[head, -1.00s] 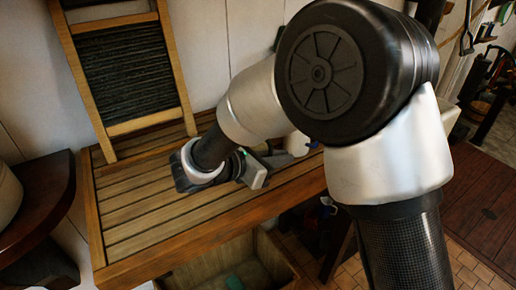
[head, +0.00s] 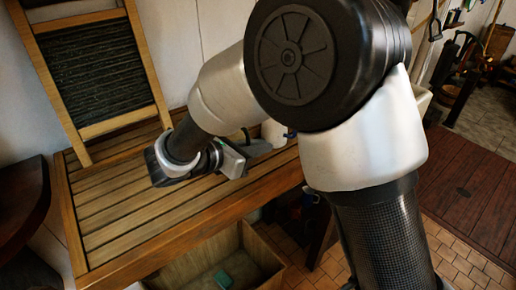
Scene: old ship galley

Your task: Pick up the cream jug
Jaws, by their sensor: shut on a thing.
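My gripper (head: 262,146) reaches over the slatted wooden table (head: 120,205), pointing right, with a grey finger showing beyond the wrist. It is shut on a pale, whitish thing (head: 274,131) at its tip, which I take to be the cream jug. Only a small part of this thing shows, because my arm covers the rest. Its handle, its spout and the exact grip are hidden. I cannot tell for sure whether it is clear of the table top.
A washboard (head: 92,75) in a wooden frame leans on the white wall at the back left. A dark rounded wooden piece (head: 22,205) stands at the left edge. An open wooden box (head: 262,245) is below the table front. The table's left part is bare.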

